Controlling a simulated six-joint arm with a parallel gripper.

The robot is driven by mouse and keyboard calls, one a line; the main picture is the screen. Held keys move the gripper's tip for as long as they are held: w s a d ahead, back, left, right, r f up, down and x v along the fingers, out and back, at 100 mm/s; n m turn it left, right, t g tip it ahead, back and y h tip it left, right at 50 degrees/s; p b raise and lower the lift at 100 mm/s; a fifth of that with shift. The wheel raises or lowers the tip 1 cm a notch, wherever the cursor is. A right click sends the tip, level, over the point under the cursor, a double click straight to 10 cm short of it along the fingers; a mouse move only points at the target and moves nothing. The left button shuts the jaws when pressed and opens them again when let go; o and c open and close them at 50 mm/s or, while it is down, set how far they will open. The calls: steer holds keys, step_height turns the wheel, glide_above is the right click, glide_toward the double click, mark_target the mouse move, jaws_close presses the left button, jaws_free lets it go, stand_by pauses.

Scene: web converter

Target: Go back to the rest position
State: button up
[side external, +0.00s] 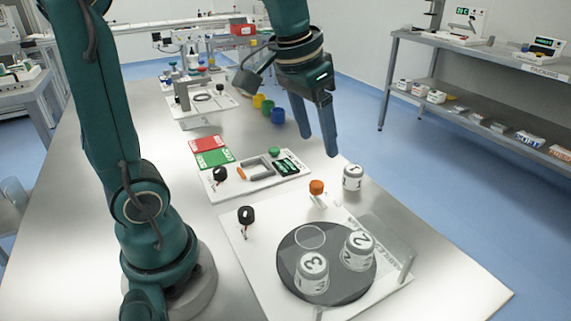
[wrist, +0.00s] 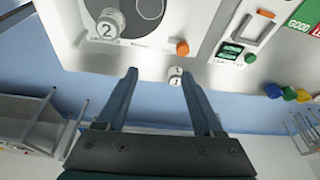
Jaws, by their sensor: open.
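My gripper (side external: 317,152) is open and empty, held above the table with its fingers pointing down. In the wrist view its two fingers (wrist: 160,74) stand apart with nothing between them held. The white jar marked 1 (side external: 352,177) stands upright on the table, below and right of the fingertips; in the wrist view jar 1 (wrist: 175,76) appears between the fingers, farther off. Jars marked 2 (side external: 358,250) and 3 (side external: 312,272) sit on a dark round plate (side external: 290,258), beside an empty ring outline. Jar 2 also shows in the wrist view (wrist: 107,27).
A white base board (side external: 262,277) carries the plate, a black knob (side external: 246,215), an orange knob (side external: 316,187) and a clear panel (side external: 385,240). Behind are red and green cards (side external: 212,152), a gauge board (side external: 262,184) and coloured cups (side external: 267,107). A shelf rack (side external: 480,55) stands right.

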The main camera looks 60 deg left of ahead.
steer(key=s+d+f+t, duration=0.1)
steer(key=s+d, duration=0.1)
steer(key=s, duration=0.3)
steer(key=s+d+f+m+t, duration=0.1)
steer(key=s+d+f, duration=0.1)
steer(key=s, duration=0.3)
steer(key=shift+s+f+h, duration=0.3)
steer(key=shift+s, duration=0.05)
